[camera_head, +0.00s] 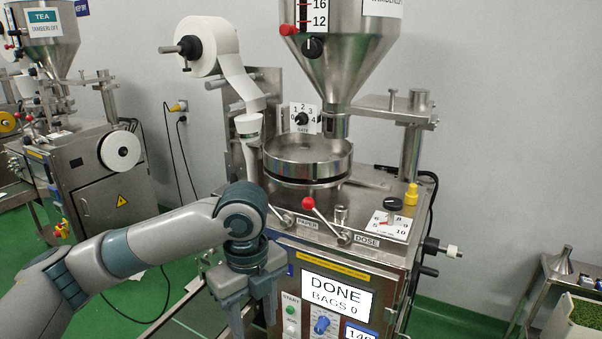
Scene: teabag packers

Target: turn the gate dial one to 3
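The gate dial (302,119) is a small black knob on a white plate marked 0 to 4, labelled GATE. It stands on the machine behind the round steel pan, left of the hopper's outlet. The knob is too small to tell which number it points at. My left gripper (252,318) hangs fingers down in front of the machine, below and left of the dial and well apart from it. Its two fingers are spread with nothing between them. My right gripper is not in view.
The round steel pan (308,159) and a red-knobbed PAPER lever (308,203) stand in front of the dial. The paper roll (207,46) hangs upper left, its strip running down left of the dial. A DOSE dial (391,222) is at right. The screen (337,296) reads DONE, BAGS 0.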

